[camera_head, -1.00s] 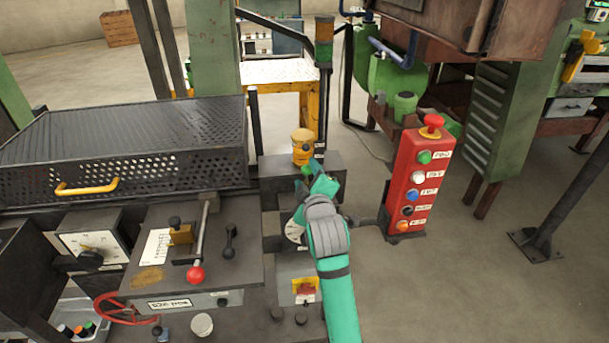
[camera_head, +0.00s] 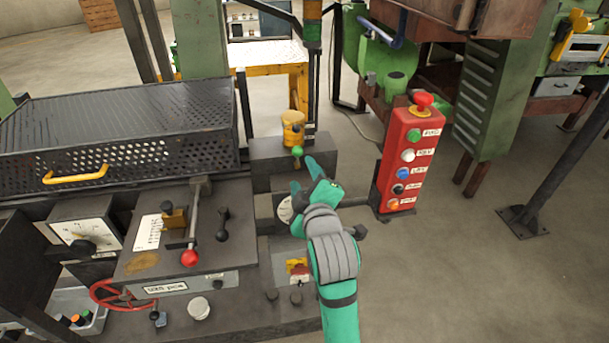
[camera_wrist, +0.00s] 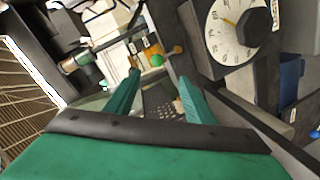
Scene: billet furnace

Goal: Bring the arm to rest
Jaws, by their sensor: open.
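My gripper (camera_head: 303,176) is at the end of my teal arm, above the right part of the machine bench in the head view. Its two teal fingers are apart, with nothing between them. In the wrist view my gripper (camera_wrist: 158,88) also shows open and empty. A yellow fitting with a green ball knob (camera_head: 297,151) stands just beyond the fingertips in the head view. The green knob also shows past the fingers in the wrist view (camera_wrist: 156,60). A white dial (camera_head: 285,210) is partly hidden behind my gripper.
A red button post (camera_head: 408,155) stands close to the right of my arm. A perforated dark cover (camera_head: 120,130) with a yellow handle and a red-knobbed lever (camera_head: 190,257) are on the left. A red handwheel (camera_head: 108,294) is at the lower left. Open floor (camera_head: 470,270) lies at the right.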

